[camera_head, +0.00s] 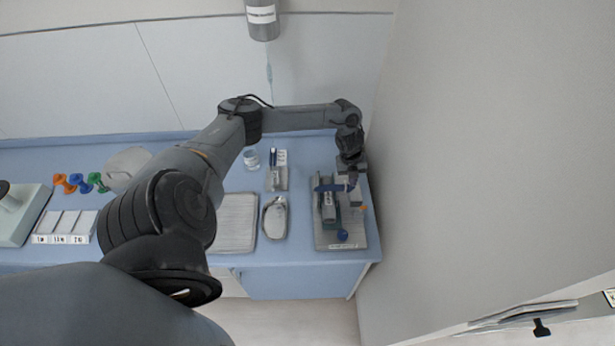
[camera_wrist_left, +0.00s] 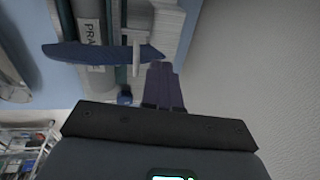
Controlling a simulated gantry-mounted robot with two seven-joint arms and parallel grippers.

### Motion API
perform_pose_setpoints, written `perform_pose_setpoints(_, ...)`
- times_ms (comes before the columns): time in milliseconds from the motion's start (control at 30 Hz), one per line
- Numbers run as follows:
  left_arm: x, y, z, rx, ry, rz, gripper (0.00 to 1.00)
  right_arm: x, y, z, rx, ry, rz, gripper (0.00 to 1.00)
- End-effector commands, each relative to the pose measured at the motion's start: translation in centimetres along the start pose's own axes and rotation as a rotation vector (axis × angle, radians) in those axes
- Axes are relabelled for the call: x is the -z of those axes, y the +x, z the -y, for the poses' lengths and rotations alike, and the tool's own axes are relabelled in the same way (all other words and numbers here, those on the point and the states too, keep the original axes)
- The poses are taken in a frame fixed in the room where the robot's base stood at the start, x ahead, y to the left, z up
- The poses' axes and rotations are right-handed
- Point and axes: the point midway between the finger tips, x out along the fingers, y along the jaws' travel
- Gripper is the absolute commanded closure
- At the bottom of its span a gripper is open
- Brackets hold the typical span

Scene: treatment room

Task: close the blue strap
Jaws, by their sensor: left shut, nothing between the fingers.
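The blue strap (camera_head: 328,188) lies across a grey cylinder (camera_head: 329,212) on a grey board (camera_head: 328,240) at the right end of the counter. In the left wrist view the strap (camera_wrist_left: 95,53) crosses the cylinder (camera_wrist_left: 92,80), which bears partly hidden lettering, and a pale upright bar (camera_wrist_left: 137,52). My left gripper (camera_head: 352,182) is over the board, at the strap's right end. In the wrist view its shut fingers (camera_wrist_left: 161,68) are beside the strap's right tip. Whether they touch it I cannot tell. My right gripper is out of view.
A white wall (camera_head: 480,140) rises close to the right of the board. A blue knob (camera_head: 343,235) and a small orange piece (camera_head: 363,209) are on the board. A metal kidney dish (camera_head: 275,218) and a flat tray (camera_head: 236,222) lie to its left.

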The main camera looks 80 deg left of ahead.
Motion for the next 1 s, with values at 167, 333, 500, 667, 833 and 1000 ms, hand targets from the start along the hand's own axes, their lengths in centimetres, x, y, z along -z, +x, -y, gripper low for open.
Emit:
perform_pose_setpoints(167, 0.0, -0.7, 0.1, 0.000, 0.000, 0.000, 1.00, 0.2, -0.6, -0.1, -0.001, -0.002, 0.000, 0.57)
perform_pose_setpoints(333, 0.1, -1.4, 0.3, 0.000, 0.000, 0.000, 1.00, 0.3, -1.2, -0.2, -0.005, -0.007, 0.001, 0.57)
perform_pose_setpoints(500, 0.1, -1.8, 0.3, 0.000, 0.000, 0.000, 1.00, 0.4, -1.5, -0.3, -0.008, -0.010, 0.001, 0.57)
perform_pose_setpoints(667, 0.0, -3.0, 0.6, 0.001, -0.002, 0.001, 1.00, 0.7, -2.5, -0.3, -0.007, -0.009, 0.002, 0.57)
perform_pose_setpoints(833, -0.3, -5.8, 1.1, 0.002, -0.009, 0.003, 1.00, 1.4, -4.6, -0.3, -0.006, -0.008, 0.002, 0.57)
perform_pose_setpoints(1000, -0.4, -6.7, 3.5, 0.008, -0.009, 0.003, 1.00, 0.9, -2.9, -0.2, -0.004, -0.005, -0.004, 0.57)
